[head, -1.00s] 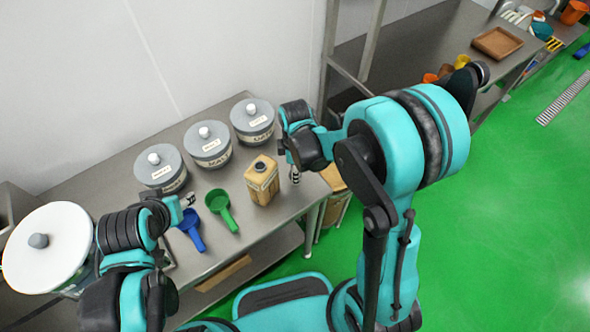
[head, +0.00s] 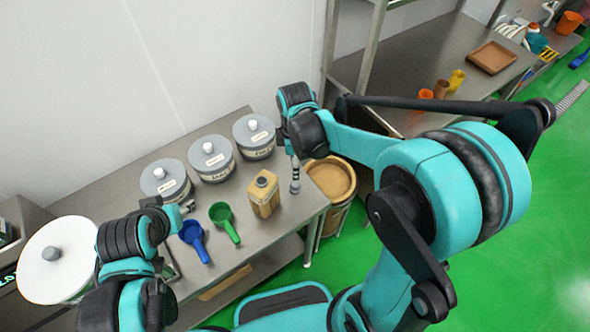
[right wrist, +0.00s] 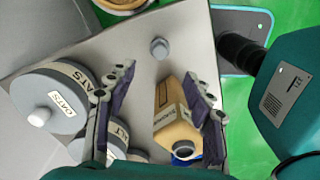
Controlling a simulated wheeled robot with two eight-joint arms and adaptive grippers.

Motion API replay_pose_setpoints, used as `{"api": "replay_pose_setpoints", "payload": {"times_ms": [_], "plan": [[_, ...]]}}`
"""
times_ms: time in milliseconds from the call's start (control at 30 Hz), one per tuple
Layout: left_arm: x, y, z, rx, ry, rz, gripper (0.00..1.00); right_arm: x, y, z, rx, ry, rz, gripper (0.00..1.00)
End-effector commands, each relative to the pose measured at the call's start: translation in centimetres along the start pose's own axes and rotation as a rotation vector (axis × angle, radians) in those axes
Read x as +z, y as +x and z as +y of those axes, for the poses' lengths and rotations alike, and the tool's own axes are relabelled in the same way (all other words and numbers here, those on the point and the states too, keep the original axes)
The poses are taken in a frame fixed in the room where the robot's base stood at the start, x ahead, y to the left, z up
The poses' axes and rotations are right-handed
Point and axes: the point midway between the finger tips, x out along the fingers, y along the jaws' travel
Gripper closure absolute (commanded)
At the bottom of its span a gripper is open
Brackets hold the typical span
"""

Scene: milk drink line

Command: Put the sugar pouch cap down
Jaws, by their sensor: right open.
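The sugar pouch cap, a small grey faceted piece (right wrist: 159,48), lies on the steel table in the right wrist view, apart from the pouch. The tan pouch (head: 264,193) stands upright on the table with its dark round spout uncovered; it also shows in the right wrist view (right wrist: 173,118). My right gripper (right wrist: 160,76) is open, its fingers spread on either side with the cap beyond their tips. In the head view my right gripper (head: 295,180) points down beside the pouch, near the table's right end. My left gripper (head: 187,207) is near the blue scoop; its jaws are too small to read.
A blue scoop (head: 194,240) and a green scoop (head: 224,221) lie left of the pouch. Several grey-lidded canisters (head: 212,159) line the wall side. A round bin (head: 331,180) stands off the table's right end. A large white-lidded container (head: 58,258) is at left.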

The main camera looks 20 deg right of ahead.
Motion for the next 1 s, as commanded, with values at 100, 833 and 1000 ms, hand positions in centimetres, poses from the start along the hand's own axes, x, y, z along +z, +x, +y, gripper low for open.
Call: {"api": "replay_pose_setpoints", "payload": {"times_ms": [100, 833, 1000], "plan": [[-0.2, -0.2, 0.0, 0.000, 0.000, 0.000, 0.53, 0.1, -1.1, -0.1, 0.004, 0.010, 0.001, 0.47], [-0.1, -0.2, 0.0, 0.000, 0.000, 0.000, 0.53, 6.4, -9.0, -8.8, 0.414, 1.237, 0.467, 0.47], [-0.2, -0.2, 0.0, 0.000, 0.000, 0.000, 0.53, 6.7, -9.1, -9.2, 0.426, 1.320, 0.521, 0.47]]}}
